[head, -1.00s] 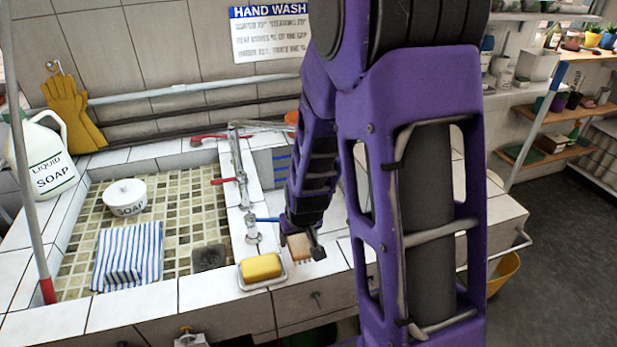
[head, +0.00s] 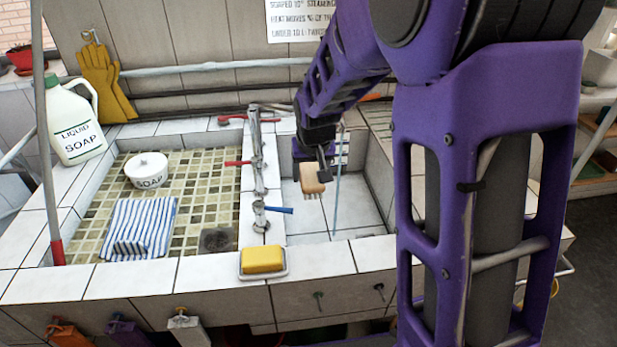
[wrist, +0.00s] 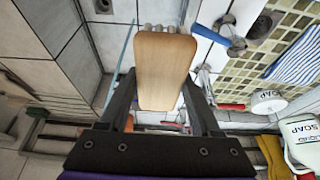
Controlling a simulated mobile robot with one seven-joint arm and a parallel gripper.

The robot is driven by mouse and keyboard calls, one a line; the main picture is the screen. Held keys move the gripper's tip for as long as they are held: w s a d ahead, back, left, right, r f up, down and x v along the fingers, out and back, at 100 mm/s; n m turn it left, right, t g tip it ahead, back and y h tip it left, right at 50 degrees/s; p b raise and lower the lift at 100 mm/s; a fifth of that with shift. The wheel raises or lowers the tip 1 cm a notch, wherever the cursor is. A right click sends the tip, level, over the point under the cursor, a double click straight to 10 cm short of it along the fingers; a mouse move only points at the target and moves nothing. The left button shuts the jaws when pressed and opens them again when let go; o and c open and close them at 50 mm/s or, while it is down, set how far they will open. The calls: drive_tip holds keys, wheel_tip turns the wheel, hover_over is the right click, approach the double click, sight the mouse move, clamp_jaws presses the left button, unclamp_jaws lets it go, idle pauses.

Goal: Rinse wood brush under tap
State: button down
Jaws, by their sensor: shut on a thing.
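The wood brush (head: 311,180) is held in my gripper (head: 323,168), bristles down, above the right sink basin (head: 305,218). In the wrist view its pale wooden back (wrist: 165,65) sits between both fingers (wrist: 163,100). A thin pale-blue vertical streak (head: 337,195), looking like running water, falls into this basin just right of the brush. In the wrist view the streak (wrist: 125,45) is left of the brush, with a gap between them. The tap with a blue lever (head: 279,210) stands on the divider left of the brush. The spout above the streak is hidden by my arm.
Yellow soap (head: 262,260) lies in a dish on the front ledge. The left tiled basin holds a striped cloth (head: 140,228) and a white soap bowl (head: 147,170). A liquid soap jug (head: 75,125) stands behind left. Red-handled taps (head: 238,162) line the divider.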

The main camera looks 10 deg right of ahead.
drive_tip(key=w+d+f, duration=0.2)
drive_tip(key=w+d, duration=0.6)
drive_tip(key=d, duration=0.2)
drive_tip(key=shift+f, duration=0.3)
idle(0.7)
drive_tip(key=s+a+b, duration=0.1)
drive_tip(key=s+a, duration=0.4)
drive_tip(key=a, duration=0.1)
drive_tip(key=shift+b, duration=0.3)
idle(0.4)
drive_tip(key=shift+a, duration=0.1)
idle(0.8)
drive_tip(key=shift+a+r, duration=0.1)
drive_tip(key=shift+s+a+r+p, duration=0.5)
drive_tip(key=shift+s+a+r, duration=0.3)
drive_tip(key=shift+a+r, duration=0.2)
drive_tip(key=shift+s+a+r+p, duration=0.5)
drive_tip(key=shift+s+a+r, duration=0.25)
drive_tip(key=shift+a+r, duration=0.15)
